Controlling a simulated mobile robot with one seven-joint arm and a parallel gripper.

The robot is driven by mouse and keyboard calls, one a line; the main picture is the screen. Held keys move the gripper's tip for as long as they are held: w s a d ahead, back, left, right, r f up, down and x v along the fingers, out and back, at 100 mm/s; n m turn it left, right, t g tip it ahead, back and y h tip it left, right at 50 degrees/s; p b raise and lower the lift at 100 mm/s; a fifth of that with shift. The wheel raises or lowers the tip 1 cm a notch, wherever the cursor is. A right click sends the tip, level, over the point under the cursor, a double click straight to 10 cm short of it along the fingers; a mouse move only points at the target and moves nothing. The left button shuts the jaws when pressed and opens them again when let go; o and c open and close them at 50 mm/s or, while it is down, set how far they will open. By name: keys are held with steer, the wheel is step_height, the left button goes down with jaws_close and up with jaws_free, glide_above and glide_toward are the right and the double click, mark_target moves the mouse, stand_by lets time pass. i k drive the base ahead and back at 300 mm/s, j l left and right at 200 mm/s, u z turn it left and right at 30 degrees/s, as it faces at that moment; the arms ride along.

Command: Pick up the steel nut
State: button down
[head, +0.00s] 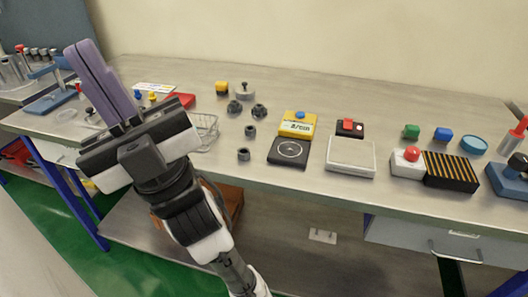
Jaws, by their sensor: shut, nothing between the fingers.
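Several small dark grey pieces that look like nuts or fittings stand on the bench right of my gripper. Two ribbed ones are a left piece (234,107) and a right piece (259,111). Two smaller ring-like ones are an upper piece (250,131) and a lower piece (243,155) near the front edge. I cannot tell which is the steel nut. My gripper (79,46) is shut and empty, its long purple fingers together and pointing up and left. It is apart from these pieces, and my arm hides part of the bench at left.
A wire basket (205,132) lies between my gripper and the dark pieces. A yellow box (298,122), a black plate (289,152) and a white-topped scale-like box (351,156) stand to their right. A grey disc with a knob (245,92) is behind them. Bare bench surrounds the pieces.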

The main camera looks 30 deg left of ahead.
mark_target(243, 153)
steer(key=u, duration=1.05)
steer(key=i+l+u, duration=0.1)
steer(key=l+u, duration=1)
steer(key=l, duration=0.3)
steer(key=k+l+u, duration=0.15)
steer(key=l, duration=0.9)
